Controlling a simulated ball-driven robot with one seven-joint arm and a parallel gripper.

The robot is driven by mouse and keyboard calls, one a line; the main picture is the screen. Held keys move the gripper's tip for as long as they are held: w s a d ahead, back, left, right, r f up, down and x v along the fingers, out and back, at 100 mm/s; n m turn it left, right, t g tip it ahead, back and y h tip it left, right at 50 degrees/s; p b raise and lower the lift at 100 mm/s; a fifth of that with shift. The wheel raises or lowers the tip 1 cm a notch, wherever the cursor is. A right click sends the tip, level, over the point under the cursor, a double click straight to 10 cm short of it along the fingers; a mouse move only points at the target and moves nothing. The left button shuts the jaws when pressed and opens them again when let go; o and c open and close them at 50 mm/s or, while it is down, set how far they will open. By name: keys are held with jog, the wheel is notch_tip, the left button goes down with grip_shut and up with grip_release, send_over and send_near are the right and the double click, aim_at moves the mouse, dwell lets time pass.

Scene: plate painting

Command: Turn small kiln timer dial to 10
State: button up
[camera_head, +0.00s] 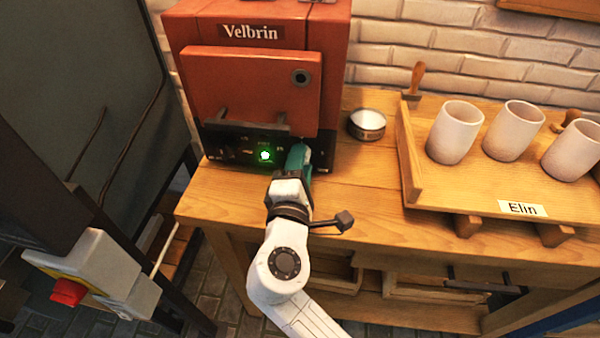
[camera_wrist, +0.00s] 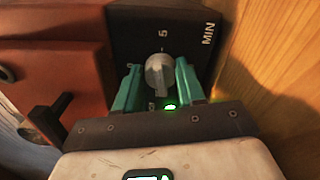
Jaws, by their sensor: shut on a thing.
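The small red kiln (camera_head: 250,80), marked Velbrin, stands on the wooden bench with a black control panel (camera_head: 225,147) along its base. In the wrist view, the grey timer dial (camera_wrist: 158,74) sits on the black panel, near a "5" and the word "MIN". A pale mark on the dial appears to point roughly toward the 5. My gripper (camera_wrist: 158,82) has its two green fingers on either side of the dial and is shut on it. In the head view, my gripper (camera_head: 300,157) is at the panel's right end and hides the dial. The 10 mark is not readable.
A green light (camera_head: 265,155) glows on the panel. A small round tin (camera_head: 367,124) stands right of the kiln. A wooden tray (camera_head: 411,168) labelled Elin holds three pale cups farther right. The bench front between kiln and tray is clear.

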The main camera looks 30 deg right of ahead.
jog(key=m+b, duration=0.4)
jog(key=shift+f, duration=0.35)
jog(key=m+b, duration=0.3)
jog(key=shift+m, duration=0.4)
jog(key=shift+r, duration=0.1)
jog(key=o, duration=1)
jog(key=shift+a+r, duration=0.1)
jog(key=v, duration=1)
jog(key=shift+s+a, duration=0.15)
jog(key=shift+s, duration=0.2)
